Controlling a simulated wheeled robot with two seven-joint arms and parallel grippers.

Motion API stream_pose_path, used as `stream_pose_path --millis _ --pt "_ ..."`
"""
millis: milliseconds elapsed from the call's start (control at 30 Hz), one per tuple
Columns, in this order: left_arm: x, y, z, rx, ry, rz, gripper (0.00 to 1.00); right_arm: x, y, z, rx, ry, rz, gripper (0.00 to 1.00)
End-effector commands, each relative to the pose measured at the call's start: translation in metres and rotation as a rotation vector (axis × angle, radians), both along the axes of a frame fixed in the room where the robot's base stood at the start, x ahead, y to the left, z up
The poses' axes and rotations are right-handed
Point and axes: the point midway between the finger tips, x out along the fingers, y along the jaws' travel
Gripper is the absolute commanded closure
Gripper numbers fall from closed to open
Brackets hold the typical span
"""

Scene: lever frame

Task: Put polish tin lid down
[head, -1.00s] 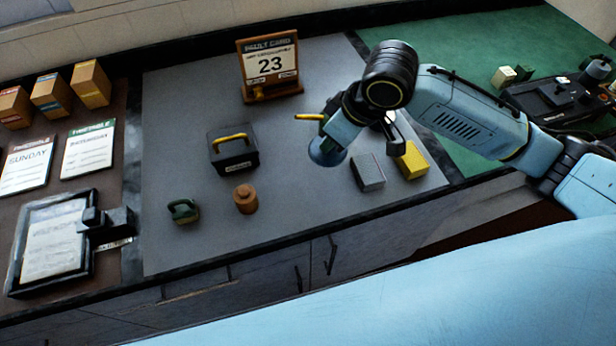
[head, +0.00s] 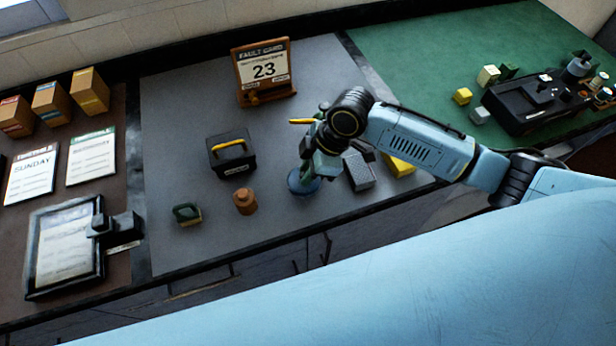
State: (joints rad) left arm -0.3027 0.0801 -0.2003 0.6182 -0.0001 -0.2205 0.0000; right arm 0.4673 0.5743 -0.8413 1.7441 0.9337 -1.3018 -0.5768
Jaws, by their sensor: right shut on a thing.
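The polish tin lid (head: 299,184) is a round blue disc low over the grey mat (head: 190,110), right of the brown cylinder. My right gripper (head: 308,176) is above it, pointing down and shut on it. The gripper partly covers the lid. I cannot tell whether the lid touches the mat. My left gripper is not in view.
A grey block (head: 359,171) and a yellow block (head: 398,166) lie just right of the lid. A brown knobbed cylinder (head: 245,202), a green item (head: 187,214) and a black toolbox (head: 231,155) stand left.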

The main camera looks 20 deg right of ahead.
Motion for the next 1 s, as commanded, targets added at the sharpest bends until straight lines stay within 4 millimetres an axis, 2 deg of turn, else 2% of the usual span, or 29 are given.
stream_pose_path --millis 233,600,633,767,1000 --pt "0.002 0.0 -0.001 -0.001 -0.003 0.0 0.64 -0.001 0.0 -0.033 -0.001 0.002 -0.002 1.0" --pt "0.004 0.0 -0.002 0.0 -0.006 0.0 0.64 0.0 0.0 -0.038 -0.002 0.001 -0.001 1.0" --pt "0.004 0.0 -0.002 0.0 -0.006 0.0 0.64 0.0 0.0 -0.038 -0.002 0.001 -0.001 0.79" --pt "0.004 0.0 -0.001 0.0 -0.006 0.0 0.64 0.0 0.0 -0.037 -0.002 0.001 -0.001 0.62" --pt "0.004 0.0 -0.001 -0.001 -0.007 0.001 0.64 -0.001 0.0 -0.037 -0.002 0.001 -0.001 0.6"
